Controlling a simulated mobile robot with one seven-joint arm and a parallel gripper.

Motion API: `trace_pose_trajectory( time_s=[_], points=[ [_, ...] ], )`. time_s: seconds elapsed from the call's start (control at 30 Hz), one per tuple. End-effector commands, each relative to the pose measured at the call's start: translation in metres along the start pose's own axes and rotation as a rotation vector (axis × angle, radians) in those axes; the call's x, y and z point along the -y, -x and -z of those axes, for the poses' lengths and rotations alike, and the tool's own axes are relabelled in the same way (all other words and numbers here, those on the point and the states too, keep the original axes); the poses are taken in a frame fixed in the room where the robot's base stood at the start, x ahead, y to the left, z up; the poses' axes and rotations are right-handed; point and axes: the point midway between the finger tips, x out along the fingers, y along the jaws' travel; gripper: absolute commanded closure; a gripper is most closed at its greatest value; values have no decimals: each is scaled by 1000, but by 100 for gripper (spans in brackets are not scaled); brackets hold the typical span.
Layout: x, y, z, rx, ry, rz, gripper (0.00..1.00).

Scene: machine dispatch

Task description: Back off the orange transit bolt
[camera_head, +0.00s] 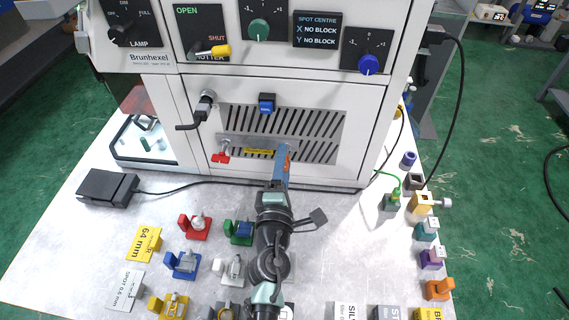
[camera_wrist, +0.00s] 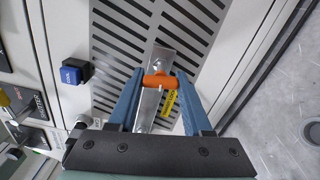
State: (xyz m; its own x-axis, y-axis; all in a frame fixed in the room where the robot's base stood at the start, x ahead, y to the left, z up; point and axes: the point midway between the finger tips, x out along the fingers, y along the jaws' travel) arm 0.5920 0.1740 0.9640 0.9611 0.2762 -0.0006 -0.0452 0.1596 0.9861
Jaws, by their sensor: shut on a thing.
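The orange transit bolt (camera_wrist: 158,80) has a bar-shaped head and sits on a metal strip (camera_wrist: 150,105) across the machine's slotted vent panel. My gripper (camera_wrist: 158,84) is shut on the bolt head, with one blue finger on each side of it. In the head view my gripper (camera_head: 283,156) reaches up to the right end of the metal strip, and only a little orange shows between the fingers. A yellow tag (camera_wrist: 169,102) is on the strip beside the bolt.
A blue COOL button (camera_head: 267,104) and a red handle (camera_head: 221,157) are on the machine front. Several coloured fixtures with parts stand on the bench below, and a black pedal (camera_head: 106,187) lies at left.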

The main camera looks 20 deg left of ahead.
Motion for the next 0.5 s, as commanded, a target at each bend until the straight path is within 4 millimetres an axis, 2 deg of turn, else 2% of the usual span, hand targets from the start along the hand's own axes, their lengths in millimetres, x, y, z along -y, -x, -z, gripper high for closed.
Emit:
trace_pose_trajectory(
  time_s=[0.3,0.5],
  points=[
    [-2,-1,0,0,38,-3,95],
    [-1,-1,-1,2,340,-3,95]
  ],
)
